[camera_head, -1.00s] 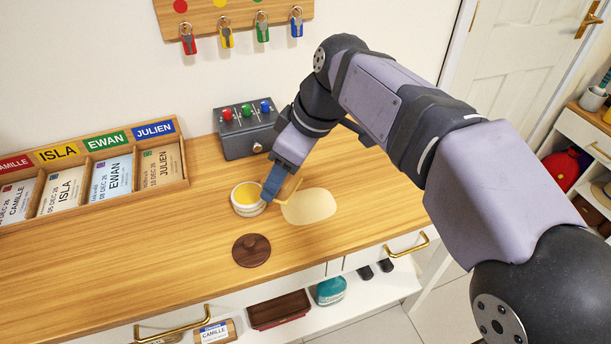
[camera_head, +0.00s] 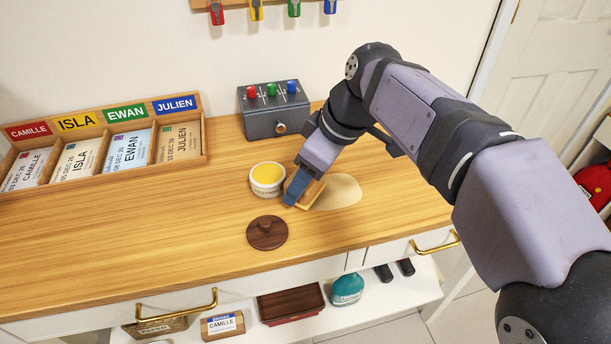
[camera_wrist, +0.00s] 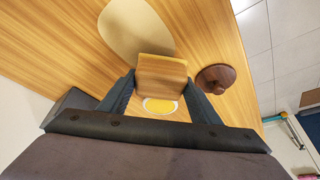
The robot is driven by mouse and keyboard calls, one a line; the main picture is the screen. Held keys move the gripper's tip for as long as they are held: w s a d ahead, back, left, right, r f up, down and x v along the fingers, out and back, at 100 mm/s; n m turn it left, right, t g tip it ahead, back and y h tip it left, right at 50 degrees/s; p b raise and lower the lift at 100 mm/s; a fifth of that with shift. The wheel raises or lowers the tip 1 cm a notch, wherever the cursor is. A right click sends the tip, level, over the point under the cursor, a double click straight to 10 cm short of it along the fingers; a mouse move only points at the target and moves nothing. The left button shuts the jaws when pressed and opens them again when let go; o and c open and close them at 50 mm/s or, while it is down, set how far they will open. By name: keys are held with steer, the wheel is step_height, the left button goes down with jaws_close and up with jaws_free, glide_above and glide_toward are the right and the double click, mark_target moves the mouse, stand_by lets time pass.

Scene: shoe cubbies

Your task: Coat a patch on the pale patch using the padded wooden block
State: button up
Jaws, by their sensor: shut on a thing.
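My gripper (camera_head: 296,188) is shut on the padded wooden block (camera_head: 310,195), which shows between my two fingers in the wrist view (camera_wrist: 161,75). The pale patch (camera_head: 340,191) is a cream, rounded shape on the wooden counter, just right of the block; it also shows in the wrist view (camera_wrist: 135,28). The block is at the patch's left edge; I cannot tell whether it touches the surface. Its padded face is hidden. An open white tub (camera_head: 267,180) with yellow contents stands just left of my gripper, and shows behind the block in the wrist view (camera_wrist: 160,106).
A dark wooden lid (camera_head: 267,232) with a knob lies in front of the tub. A grey box (camera_head: 275,110) with coloured knobs stands at the back. A rack of name cards (camera_head: 104,150) fills the left. The counter's front left is clear.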

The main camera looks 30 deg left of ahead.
mark_target(349, 184)
steer(key=shift+f+b, duration=0.4)
steer(key=shift+f, duration=0.45)
steer(key=shift+w+d+r, duration=0.15)
steer(key=shift+w+d, duration=0.45)
steer(key=shift+w, duration=0.05)
steer(key=shift+c, duration=0.4)
steer(key=shift+w+d, duration=3.15)
steer(key=shift+d, duration=0.05)
steer(key=shift+s+a, duration=0.1)
steer(key=shift+a, duration=0.05)
steer(key=shift+s+a+b, duration=1.4)
steer(key=shift+s+a, duration=2.35)
steer(key=shift+w+d, duration=0.65)
steer(key=shift+w, duration=0.3)
steer(key=shift+w+d+p, duration=1.4)
steer(key=shift+w+d, duration=1.5)
steer(key=shift+w, duration=0.05)
steer(key=shift+w+d+r+p, duration=0.15)
steer(key=shift+d+r+p, duration=0.05)
steer(key=shift+p, duration=0.15)
steer(key=shift+s+a+f, duration=0.2)
steer(key=shift+s+a, duration=3.6)
step_height(349, 184, up, 3)
steer(key=shift+a+f+p, duration=0.1)
steer(key=shift+f+p, duration=0.05)
steer(key=shift+p, duration=0.8)
step_height(349, 184, up, 5)
steer(key=p, duration=0.5)
steer(key=shift+r+p, duration=0.2)
steer(key=shift+p, duration=0.1)
